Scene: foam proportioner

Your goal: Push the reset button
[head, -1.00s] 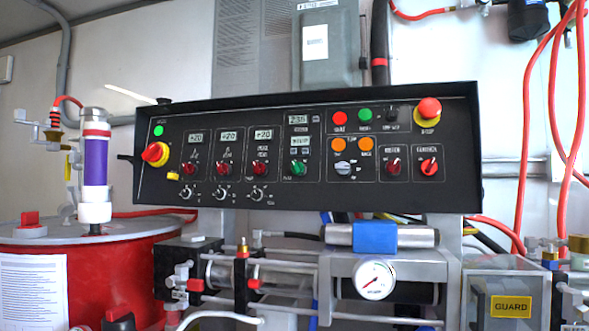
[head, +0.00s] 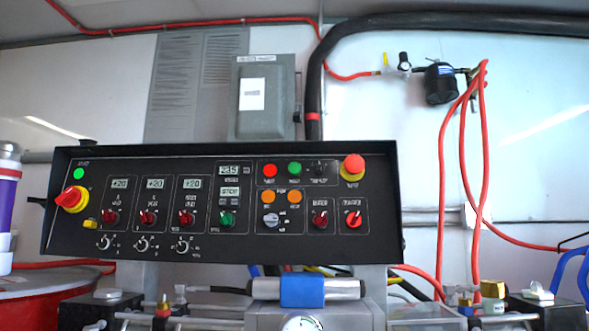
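The black control panel (head: 140,232) spans the left and middle of the head view, facing me. A red button (head: 270,170) and a green button (head: 295,169) sit side by side at its upper right. Two orange buttons, left (head: 268,197) and right (head: 295,197), sit below them. A red mushroom button (head: 353,164) on a yellow base is at the panel's top right corner. The small labels are too blurred to read surely, so I cannot tell which button is reset. Neither of my grippers shows in the head view.
A red drum (head: 50,290) and a white and purple cylinder (head: 8,200) stand at the left. A pressure gauge (head: 301,323), pipes and a blue-banded cylinder (head: 302,290) lie below the panel. Red hoses (head: 463,165) hang at the right. The space before the panel looks clear.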

